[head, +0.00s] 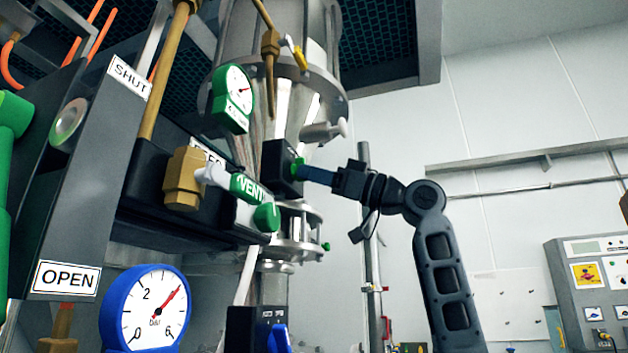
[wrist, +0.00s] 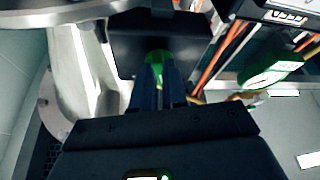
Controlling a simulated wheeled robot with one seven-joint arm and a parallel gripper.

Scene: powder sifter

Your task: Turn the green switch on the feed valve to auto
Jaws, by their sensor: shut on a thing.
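The green switch (head: 297,167) sits on the face of a black box (head: 277,165) on the feed valve, below the steel hopper. In the wrist view the switch (wrist: 158,68) shows as a green knob on the black box (wrist: 190,50). My gripper (head: 303,172) reaches in from the right, and its blue fingers are shut on the switch. In the wrist view the fingers (wrist: 158,82) are close together around the green knob. The switch's markings and the setting it points to cannot be read.
A green-rimmed gauge (head: 234,98) and a green handle marked VENT (head: 250,189) are left of the box. A blue gauge (head: 147,308) stands lower left. The steel hopper (head: 290,100) is just above. A grey control cabinet (head: 590,285) stands far right, with open room before it.

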